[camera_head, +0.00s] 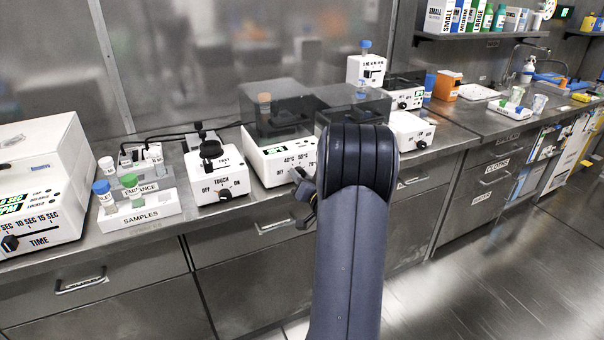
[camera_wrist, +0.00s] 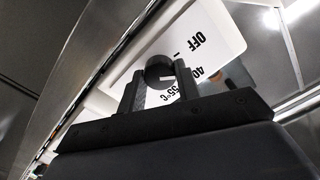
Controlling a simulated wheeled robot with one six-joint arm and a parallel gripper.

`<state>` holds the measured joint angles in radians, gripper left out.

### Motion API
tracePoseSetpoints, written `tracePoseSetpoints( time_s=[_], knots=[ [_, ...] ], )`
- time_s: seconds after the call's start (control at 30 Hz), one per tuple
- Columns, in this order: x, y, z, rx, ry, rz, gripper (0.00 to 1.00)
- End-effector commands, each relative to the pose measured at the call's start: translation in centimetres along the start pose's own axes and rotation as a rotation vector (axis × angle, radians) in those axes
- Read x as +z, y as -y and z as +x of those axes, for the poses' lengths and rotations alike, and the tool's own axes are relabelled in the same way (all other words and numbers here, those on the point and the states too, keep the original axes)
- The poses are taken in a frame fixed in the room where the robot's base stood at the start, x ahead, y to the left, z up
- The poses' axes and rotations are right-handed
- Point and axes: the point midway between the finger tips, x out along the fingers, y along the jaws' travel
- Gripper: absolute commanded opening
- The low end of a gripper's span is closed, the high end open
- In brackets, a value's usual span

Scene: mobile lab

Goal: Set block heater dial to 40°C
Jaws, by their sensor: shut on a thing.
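The block heater (camera_head: 268,166) is a white box with a dark transparent cover on the bench, with temperature marks on its front. In the wrist view its white front panel (camera_wrist: 215,32) shows OFF, 40 and 55°C marks. The round black dial (camera_wrist: 159,66) sits between my two fingers. My gripper (camera_wrist: 160,80) is shut on the dial, one finger on each side. A small pale mark shows on the dial, but I cannot tell its exact setting. In the head view my gripper (camera_head: 306,186) is at the heater's front, and my arm hides part of it.
Left of the heater stand a white touch mixer (camera_head: 214,176), a samples rack (camera_head: 140,214) and a timer device (camera_head: 38,205). Another dark-covered device (camera_head: 352,106) stands close on the right. The bench's front edge and drawers lie below my gripper.

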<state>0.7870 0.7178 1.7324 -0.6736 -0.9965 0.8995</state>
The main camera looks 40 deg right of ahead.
Motion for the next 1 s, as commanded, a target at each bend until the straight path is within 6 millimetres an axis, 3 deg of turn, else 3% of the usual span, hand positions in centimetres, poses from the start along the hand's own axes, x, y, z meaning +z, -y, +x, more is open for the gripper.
tracePoseSetpoints(
  time_s=[0.5,1.0],
  knots=[
    [-0.06,-0.01,-0.01,0.001,0.001,0.342,0.09],
    [-0.01,-0.05,-0.01,0.0,-0.001,0.406,0.09]
  ],
)
